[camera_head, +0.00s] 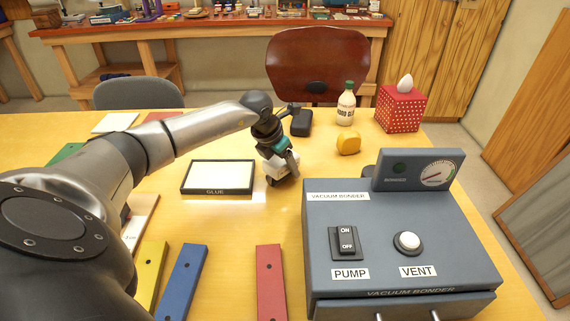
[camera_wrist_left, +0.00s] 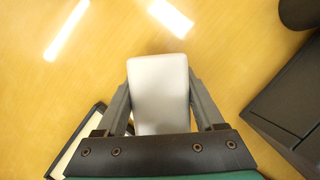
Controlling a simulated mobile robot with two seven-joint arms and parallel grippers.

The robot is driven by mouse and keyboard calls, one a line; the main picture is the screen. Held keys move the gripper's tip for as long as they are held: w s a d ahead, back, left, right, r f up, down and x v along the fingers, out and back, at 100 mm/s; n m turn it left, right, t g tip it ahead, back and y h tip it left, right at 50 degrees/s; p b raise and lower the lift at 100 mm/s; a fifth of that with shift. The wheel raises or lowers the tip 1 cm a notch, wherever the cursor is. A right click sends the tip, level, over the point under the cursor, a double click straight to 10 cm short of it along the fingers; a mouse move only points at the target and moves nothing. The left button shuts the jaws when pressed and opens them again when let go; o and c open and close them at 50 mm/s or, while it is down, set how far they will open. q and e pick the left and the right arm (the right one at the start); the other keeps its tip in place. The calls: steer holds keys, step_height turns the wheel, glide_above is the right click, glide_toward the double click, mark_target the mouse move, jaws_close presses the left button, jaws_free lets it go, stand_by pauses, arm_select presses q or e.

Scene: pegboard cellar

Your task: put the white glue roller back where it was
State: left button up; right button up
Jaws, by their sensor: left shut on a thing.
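My left gripper (camera_head: 284,170) is shut on the white glue roller (camera_head: 274,166), just right of the glue tray. In the left wrist view the roller's pale, rounded block (camera_wrist_left: 160,88) sits between the two fingers, and its underside is hidden. I cannot tell whether it touches the table. The glue tray (camera_head: 218,191) is a black-framed white pad labelled GLUE, lying flat on the table. Its corner shows at the lower left of the wrist view (camera_wrist_left: 72,150). My right gripper is not in view.
The grey vacuum bonder (camera_head: 385,217) fills the right front. A yellow lump (camera_head: 348,143), a glue bottle (camera_head: 346,104), a dark block (camera_head: 301,122) and a red tissue box (camera_head: 399,110) stand behind. Yellow, blue and red bars (camera_head: 270,285) lie in front.

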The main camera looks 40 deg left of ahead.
arm_select(q)
steer(key=o, duration=1.3)
steer(key=shift+f, duration=0.1)
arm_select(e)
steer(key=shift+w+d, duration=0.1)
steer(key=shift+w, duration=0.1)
arm_select(q)
steer(key=shift+r, duration=0.3)
steer(key=p+v, duration=0.2)
steer(key=v, duration=0.8)
steer(key=shift+s+r, duration=0.15)
steer(key=shift+r, duration=0.1)
steer(key=shift+s+r, duration=0.2)
steer(key=shift+r, duration=0.35)
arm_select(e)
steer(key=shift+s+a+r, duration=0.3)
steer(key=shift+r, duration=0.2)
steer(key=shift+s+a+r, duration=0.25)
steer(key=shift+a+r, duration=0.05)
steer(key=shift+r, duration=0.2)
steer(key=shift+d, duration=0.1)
